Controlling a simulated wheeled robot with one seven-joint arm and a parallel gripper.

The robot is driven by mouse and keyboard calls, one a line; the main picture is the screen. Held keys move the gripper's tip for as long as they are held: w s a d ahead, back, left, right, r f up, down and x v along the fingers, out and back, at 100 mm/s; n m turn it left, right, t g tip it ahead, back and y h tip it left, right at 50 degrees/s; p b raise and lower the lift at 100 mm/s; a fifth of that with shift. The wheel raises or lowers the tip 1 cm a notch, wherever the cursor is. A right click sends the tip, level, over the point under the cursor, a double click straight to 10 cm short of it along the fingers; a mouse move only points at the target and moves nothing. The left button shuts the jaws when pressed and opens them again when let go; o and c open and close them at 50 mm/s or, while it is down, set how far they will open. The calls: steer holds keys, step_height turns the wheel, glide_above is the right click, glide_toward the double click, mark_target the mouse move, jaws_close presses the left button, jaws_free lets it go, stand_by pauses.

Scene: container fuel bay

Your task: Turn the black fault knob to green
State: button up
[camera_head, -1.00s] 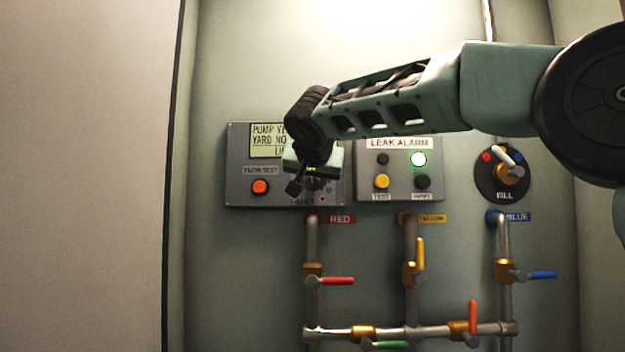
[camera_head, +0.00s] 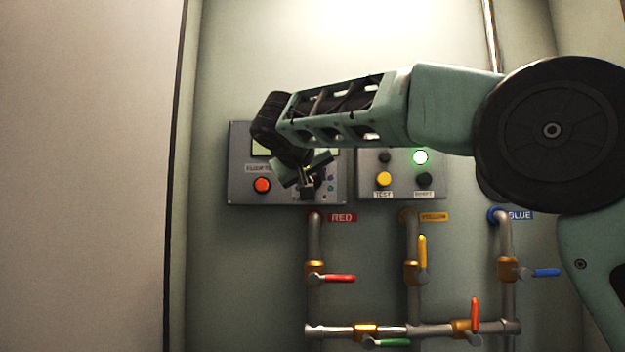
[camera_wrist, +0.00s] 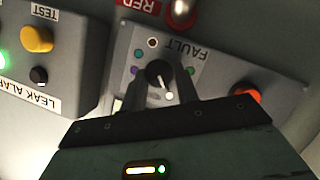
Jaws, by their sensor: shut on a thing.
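The black fault knob (camera_wrist: 157,70) shows in the wrist view under an upside-down FAULT label (camera_wrist: 188,53). Small coloured dots ring it, and a white pointer mark on it slants toward the lower right of that picture. I cannot tell for certain which dot it marks. My gripper (camera_wrist: 165,82) has a finger on either side of the knob and is shut on it. In the head view my gripper (camera_head: 310,184) is at the lower right of the left panel (camera_head: 240,190) and hides the knob. The gripper is turned at a slant there.
An orange-red button (camera_head: 262,185) is left of my gripper. The leak alarm panel (camera_head: 402,187) with a lit green lamp (camera_head: 420,157) is to the right. Pipes with a red-handled valve (camera_head: 338,278) and other coloured valves run below.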

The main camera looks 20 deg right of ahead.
steer(key=n+h, duration=0.1)
steer(key=n+h+b, duration=0.1)
steer(key=n, duration=0.1)
steer(key=n+b, duration=0.1)
steer(key=shift+a+f+n+h, duration=0.15)
steer(key=shift+f+n+h, duration=0.15)
steer(key=shift+n+h, duration=0.1)
steer(key=shift+f+n+t+h+b, duration=0.1)
steer(key=shift+n+t+h+b, duration=0.4)
steer(key=shift+n+b, duration=0.8)
steer(key=shift+n+t+h+b, duration=0.45)
steer(key=shift+n+b, duration=0.35)
steer(key=shift+n, duration=1)
steer(key=shift+n+t, duration=0.25)
steer(key=shift+n, duration=0.05)
steer(key=o, duration=1)
steer(key=shift+c, duration=0.2)
